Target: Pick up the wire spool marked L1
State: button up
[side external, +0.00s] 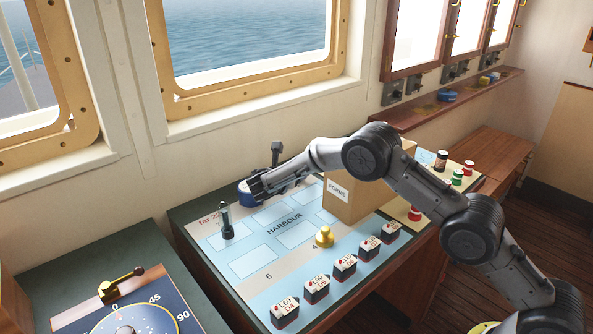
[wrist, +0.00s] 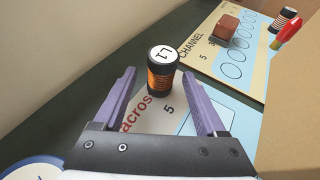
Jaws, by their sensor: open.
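The wire spool marked L1 (wrist: 159,82) stands upright in the wrist view, with a white labelled top, black ends and copper-coloured winding. It stands at the upper edge of the printed chart (wrist: 150,117), near a 5. My gripper (wrist: 160,72) is open, its two purple fingers apart on either side of the spool in the picture. The fingers do not visibly touch it, and nothing is held. In the side external view my gripper (side external: 258,186) is low over the far side of the HARBOUR chart (side external: 285,228). I cannot make out the spool there.
A cardboard box marked FORMS (side external: 350,200) stands close to my arm; it fills the right of the wrist view (wrist: 292,125). A yellow knob-shaped piece (side external: 324,237) and several black labelled blocks (side external: 316,290) stand nearer. A dark upright piece (side external: 227,222) stands at left.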

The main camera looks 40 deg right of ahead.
jog(key=shift+r+x, duration=0.1)
jog(key=shift+x, duration=1.2)
jog(key=shift+r+x, duration=0.15)
jog(key=shift+x, duration=1.2)
jog(key=shift+d, duration=0.1)
grip_shut()
